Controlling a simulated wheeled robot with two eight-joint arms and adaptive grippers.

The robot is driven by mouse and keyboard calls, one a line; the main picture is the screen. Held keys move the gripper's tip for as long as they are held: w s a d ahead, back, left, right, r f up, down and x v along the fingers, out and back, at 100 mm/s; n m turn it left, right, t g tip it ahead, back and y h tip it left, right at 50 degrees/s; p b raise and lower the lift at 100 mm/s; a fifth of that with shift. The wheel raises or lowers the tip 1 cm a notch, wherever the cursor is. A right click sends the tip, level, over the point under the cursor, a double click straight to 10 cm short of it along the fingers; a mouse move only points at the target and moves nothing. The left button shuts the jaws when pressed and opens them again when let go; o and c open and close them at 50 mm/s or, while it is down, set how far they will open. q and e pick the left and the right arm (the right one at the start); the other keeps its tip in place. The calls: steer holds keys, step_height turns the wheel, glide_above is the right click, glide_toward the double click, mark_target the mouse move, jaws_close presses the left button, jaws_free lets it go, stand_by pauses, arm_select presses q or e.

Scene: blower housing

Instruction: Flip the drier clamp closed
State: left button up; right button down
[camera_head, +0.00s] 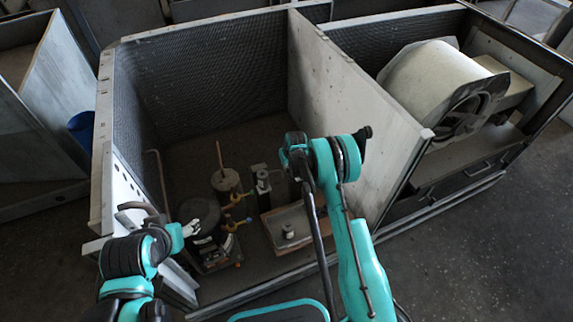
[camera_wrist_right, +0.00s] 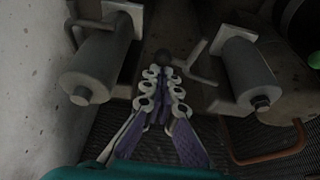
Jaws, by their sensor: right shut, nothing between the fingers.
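In the right wrist view two grey drier-like cylinders lie on either side, the left one (camera_wrist_right: 95,65) and the right one (camera_wrist_right: 252,72). Each has a pale bracket and a bent rod beside it. In the head view my right arm hides much of this area. My left gripper (camera_head: 190,228) is over the housing's left side, its jaws unclear.
A black compressor (camera_head: 200,218) and a brown tray (camera_head: 300,243) are on the housing floor. A copper pipe (camera_wrist_right: 270,158) shows at the wrist view's lower right.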

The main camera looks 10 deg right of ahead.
steer(key=shift+s+m, duration=0.25)
steer(key=shift+m, duration=0.05)
steer(key=shift+s+a+f+m+h+b, duration=0.15)
steer(key=shift+s+m+h+b, duration=0.35)
steer(key=shift+s+m, duration=0.55)
steer(key=s+a+m+g+h, duration=0.1)
steer(key=s+a+m+h, duration=0.2)
steer(key=m, duration=0.7)
steer(key=shift+s+a+g+b, duration=0.35)
steer(key=shift+s+a, duration=0.2)
steer(key=shift+s, duration=0.25)
steer(key=shift+w, duration=0.1)
steer(key=shift+w, duration=0.75)
